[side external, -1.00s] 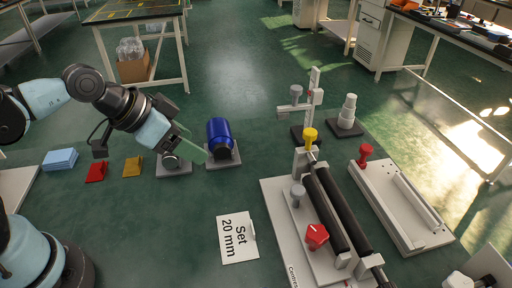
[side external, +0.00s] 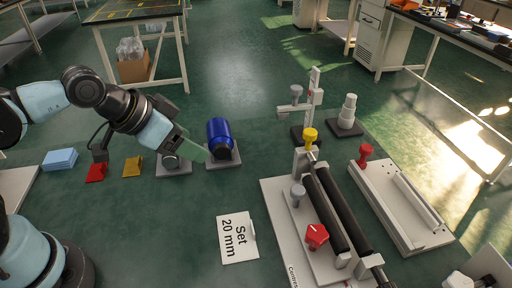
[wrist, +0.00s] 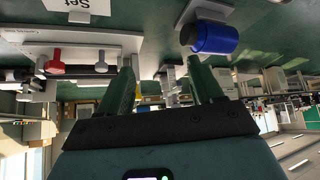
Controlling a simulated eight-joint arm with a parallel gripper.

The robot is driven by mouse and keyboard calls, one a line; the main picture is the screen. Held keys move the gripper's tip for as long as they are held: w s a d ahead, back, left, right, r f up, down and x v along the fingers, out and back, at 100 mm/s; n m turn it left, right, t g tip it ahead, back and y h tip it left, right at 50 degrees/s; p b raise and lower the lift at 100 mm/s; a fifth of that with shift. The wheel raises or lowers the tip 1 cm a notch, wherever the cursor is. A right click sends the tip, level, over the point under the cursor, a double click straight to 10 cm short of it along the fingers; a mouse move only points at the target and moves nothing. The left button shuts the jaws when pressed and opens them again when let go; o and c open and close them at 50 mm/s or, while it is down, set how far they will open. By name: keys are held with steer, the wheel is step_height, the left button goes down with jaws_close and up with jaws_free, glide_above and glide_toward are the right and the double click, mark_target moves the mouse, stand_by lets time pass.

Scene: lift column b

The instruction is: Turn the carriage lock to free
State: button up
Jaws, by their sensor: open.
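A pale fixture board (side external: 275,212) at the right of the side view carries two dark parallel rollers or rails (side external: 337,215). A red knob with a pointer-like shape (side external: 316,236) sits on its near part; it also shows in the wrist view (wrist: 56,62). No label tells which knob is the carriage lock. My gripper (side external: 203,153) has green fingers and is well left of the board, near a blue cylinder (side external: 219,131). In the wrist view my gripper (wrist: 162,66) is open and empty.
A second pale board with a red knob (side external: 366,152) lies to the right. A "Set 20 mm" card (side external: 232,240) lies left of the fixture. Grey posts (side external: 313,100) and a stacked white piece (side external: 347,112) stand behind. Green surface between gripper and fixture is clear.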

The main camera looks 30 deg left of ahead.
steer(key=s+d+m+h, duration=0.2)
steer(key=d+m, duration=0.1)
steer(key=d, duration=0.9)
steer(key=m+h, duration=0.2)
glide_toward(317, 233)
steer(key=shift+g, duration=0.4)
steer(key=shift+w+x, duration=0.15)
steer(key=shift+x, duration=1.95)
steer(key=shift+w+x, duration=0.15)
steer(key=shift+x, duration=2)
steer(key=shift+r, duration=0.2)
steer(key=c, duration=1.1)
steer(key=shift+o, duration=0.2)
